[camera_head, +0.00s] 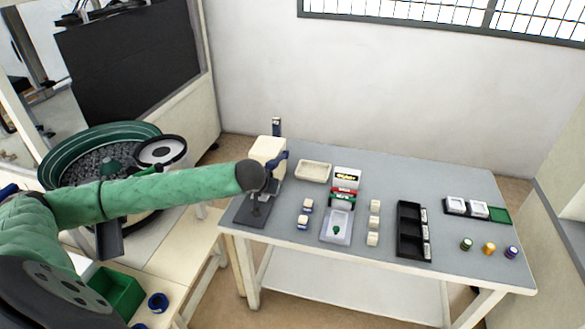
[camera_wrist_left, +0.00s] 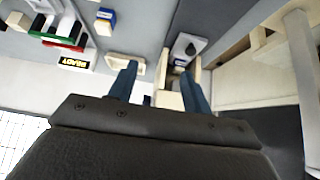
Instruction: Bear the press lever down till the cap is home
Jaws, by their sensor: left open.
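The press has a cream head block (camera_head: 266,150) and a dark base (camera_head: 254,211) at the left end of the grey table. A grey upright piece with a dark top (camera_head: 277,127) rises behind the head; I cannot tell whether it is the lever. My left gripper (camera_head: 279,164) is at the press, its arm hiding part of it. In the left wrist view the two blue fingers (camera_wrist_left: 158,70) are apart, with cream press parts (camera_wrist_left: 168,99) showing between and beyond them. A dark round piece (camera_wrist_left: 190,48) sits on a light part beyond the fingertips; the cap's seating is unclear. My right gripper is out of view.
A cream tray (camera_head: 313,171), a sign (camera_head: 347,174), small blue-and-white pieces (camera_head: 303,222) and a clear tray (camera_head: 336,227) lie right of the press. A black bin (camera_head: 409,231) stands farther right. A green bowl feeder (camera_head: 80,150) is at left, under my arm.

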